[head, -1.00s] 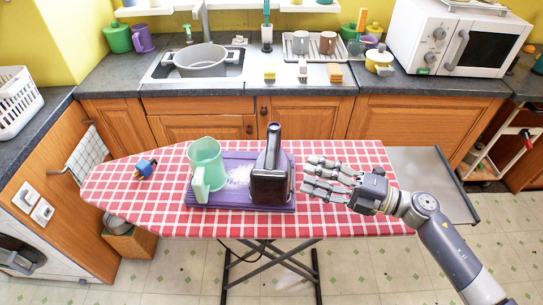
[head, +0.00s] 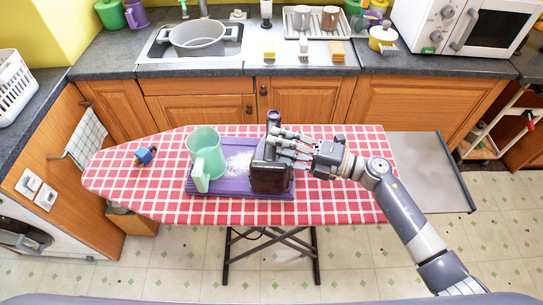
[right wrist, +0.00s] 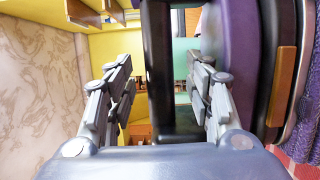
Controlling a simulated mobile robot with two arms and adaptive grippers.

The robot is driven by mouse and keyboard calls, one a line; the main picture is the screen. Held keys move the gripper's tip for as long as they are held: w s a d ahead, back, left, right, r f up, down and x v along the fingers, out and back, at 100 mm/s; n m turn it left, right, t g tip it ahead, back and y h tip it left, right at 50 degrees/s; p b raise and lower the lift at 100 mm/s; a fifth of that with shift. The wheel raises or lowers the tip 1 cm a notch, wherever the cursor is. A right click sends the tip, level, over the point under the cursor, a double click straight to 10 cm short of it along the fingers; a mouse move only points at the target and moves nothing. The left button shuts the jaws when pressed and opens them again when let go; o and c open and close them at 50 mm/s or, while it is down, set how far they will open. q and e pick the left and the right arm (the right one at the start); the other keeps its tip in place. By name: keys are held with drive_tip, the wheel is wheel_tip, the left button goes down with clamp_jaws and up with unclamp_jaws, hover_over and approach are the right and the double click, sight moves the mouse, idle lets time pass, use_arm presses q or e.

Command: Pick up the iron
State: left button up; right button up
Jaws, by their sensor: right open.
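The iron (head: 270,180) is dark and stands on a purple mat (head: 215,188) on the red checked ironing board (head: 345,205). Its narrow upper part points up and away. My right gripper (head: 277,146) is open at the iron's upper right side, its fingers overlapping the iron in the head view. In the right wrist view, the fingers of this gripper (right wrist: 163,88) are spread on both sides of the iron's dark bar-like part (right wrist: 160,50). I cannot tell whether they touch it. My left gripper is not in view.
A mint green pitcher (head: 205,160) stands on the mat, left of the iron. A small blue object (head: 145,155) lies at the board's left. A grey metal plate (head: 425,165) adjoins the board's right end. The board's right part is otherwise clear.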

drive_tip(key=shift+w+a+r, duration=0.15)
drive_tip(key=shift+w+a, duration=0.05)
drive_tip(key=shift+a, duration=0.5)
drive_tip(key=shift+w+a, duration=0.1)
drive_tip(key=shift+a, duration=0.4)
drive_tip(key=shift+f, duration=0.2)
drive_tip(key=c, duration=0.3)
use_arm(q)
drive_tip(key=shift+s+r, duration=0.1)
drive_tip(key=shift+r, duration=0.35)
use_arm(e)
clamp_jaws()
